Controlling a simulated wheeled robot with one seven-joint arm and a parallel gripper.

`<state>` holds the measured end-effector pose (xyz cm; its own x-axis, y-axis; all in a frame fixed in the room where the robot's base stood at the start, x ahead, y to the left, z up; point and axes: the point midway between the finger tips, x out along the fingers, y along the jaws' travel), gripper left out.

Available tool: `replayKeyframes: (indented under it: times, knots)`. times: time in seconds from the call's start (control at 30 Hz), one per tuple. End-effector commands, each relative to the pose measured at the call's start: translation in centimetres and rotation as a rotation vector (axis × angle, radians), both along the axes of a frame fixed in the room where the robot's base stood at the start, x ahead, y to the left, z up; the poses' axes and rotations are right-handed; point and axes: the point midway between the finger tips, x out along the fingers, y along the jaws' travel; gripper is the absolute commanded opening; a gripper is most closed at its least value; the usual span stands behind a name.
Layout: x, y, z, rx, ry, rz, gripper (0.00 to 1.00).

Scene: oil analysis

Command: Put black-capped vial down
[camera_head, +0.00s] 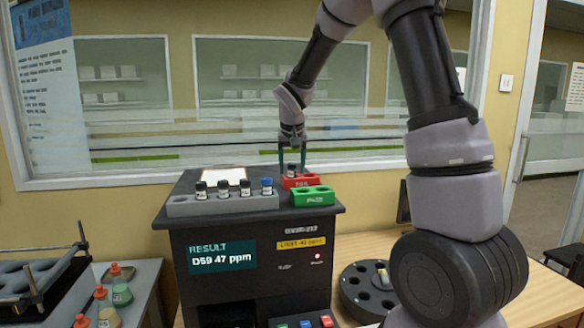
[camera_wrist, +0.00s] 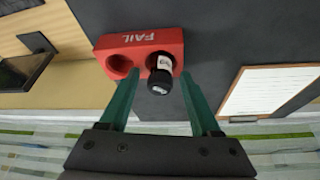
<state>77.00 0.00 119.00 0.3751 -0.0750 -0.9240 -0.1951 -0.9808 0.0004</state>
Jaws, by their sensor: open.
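The black-capped vial (camera_head: 292,170) stands in a hole of the red FAIL block (camera_head: 302,182) on top of the dark analyser. In the wrist view the vial (camera_wrist: 160,78) sits in the right hole of the red block (camera_wrist: 139,42), its black cap towards the camera. The block's left hole is empty. My gripper (camera_head: 293,160) points down over the block. Its green fingers are apart, one on each side of the vial, with visible gaps in the wrist view (camera_wrist: 160,80). The vial's lower part is hidden in the block.
A grey rack (camera_head: 222,206) with several vials, one blue-capped, stands left on the analyser. A green block (camera_head: 313,196) sits in front of the red one. A white sheet (camera_head: 224,177) lies behind the rack. The screen (camera_head: 221,258) reads D59 47 ppm. A black carousel (camera_head: 352,291) stands right.

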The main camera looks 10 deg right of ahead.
Motion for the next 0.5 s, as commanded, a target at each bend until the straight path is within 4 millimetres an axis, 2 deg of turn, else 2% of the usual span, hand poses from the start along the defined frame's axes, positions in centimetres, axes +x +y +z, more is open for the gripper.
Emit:
replayKeyframes:
  times: [0.17, 0.5]
  knots:
    - [-0.5, 0.1, 1.7, 0.001, -0.004, 0.001, 0.64]
    - [-3.2, 0.7, 8.3, 0.002, -0.006, 0.0, 0.64]
